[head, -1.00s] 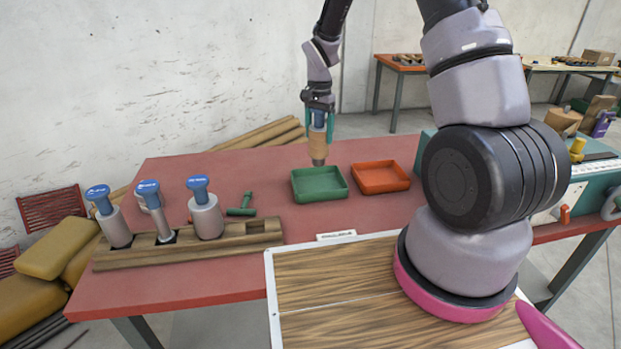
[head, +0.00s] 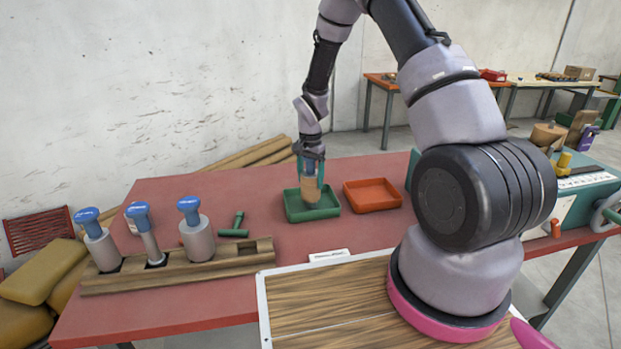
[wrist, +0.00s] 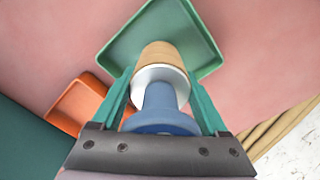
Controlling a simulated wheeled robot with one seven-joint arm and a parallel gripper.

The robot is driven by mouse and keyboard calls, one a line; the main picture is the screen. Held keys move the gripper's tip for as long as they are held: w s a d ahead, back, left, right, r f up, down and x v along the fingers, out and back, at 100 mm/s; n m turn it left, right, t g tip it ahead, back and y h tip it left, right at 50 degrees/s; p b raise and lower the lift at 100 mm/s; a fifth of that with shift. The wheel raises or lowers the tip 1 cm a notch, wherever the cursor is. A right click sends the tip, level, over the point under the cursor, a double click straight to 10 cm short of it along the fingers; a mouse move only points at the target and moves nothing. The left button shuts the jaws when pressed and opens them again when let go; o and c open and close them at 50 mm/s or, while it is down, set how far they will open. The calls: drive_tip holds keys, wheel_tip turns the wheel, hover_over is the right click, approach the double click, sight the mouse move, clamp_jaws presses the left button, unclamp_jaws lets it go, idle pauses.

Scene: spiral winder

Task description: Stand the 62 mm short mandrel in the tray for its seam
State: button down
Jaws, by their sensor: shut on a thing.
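My gripper (head: 309,170) is shut on a mandrel with a tan, wood-coloured body (head: 311,190) and a blue top. In the wrist view the mandrel (wrist: 160,54) sits between the two green fingers, its blue handle (wrist: 160,108) towards the palm and a pale collar between. The mandrel is over the green tray (head: 292,208), its lower end inside the tray's outline. Whether it touches the tray floor I cannot tell. The green tray also shows in the wrist view (wrist: 118,50). An orange tray (head: 372,195) stands to its right, also in the wrist view (wrist: 66,108).
A wooden rack (head: 225,262) at the left holds three blue-topped grey mandrels (head: 198,240), with an empty slot at its right end. A small green tool (head: 235,230) lies behind it. A white label (head: 329,256) stands in front of the green tray. A teal machine is at the right.

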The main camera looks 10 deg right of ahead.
unclamp_jaws()
wheel_tip(320, 180, up, 12)
drive_tip(key=shift+r, duration=0.25)
drive_tip(key=s+d+r+n+t, duration=0.15)
drive_tip(key=s+r, duration=0.35)
drive_tip(key=r, duration=0.5)
drive_tip(key=s+d+r+n+t, duration=0.15)
drive_tip(key=s+r, duration=0.35)
drive_tip(key=r, duration=0.5)
drive_tip(key=s+d+r+n+t+y, duration=0.1)
drive_tip(key=s+r, duration=0.3)
drive_tip(key=s, duration=0.5)
drive_tip(key=s+d+r+t+y, duration=0.1)
drive_tip(key=s+r+t, duration=0.2)
drive_tip(key=s, duration=0.6)
drive_tip(key=shift+d+r+n, duration=0.4)
drive_tip(key=shift+r, duration=0.3)
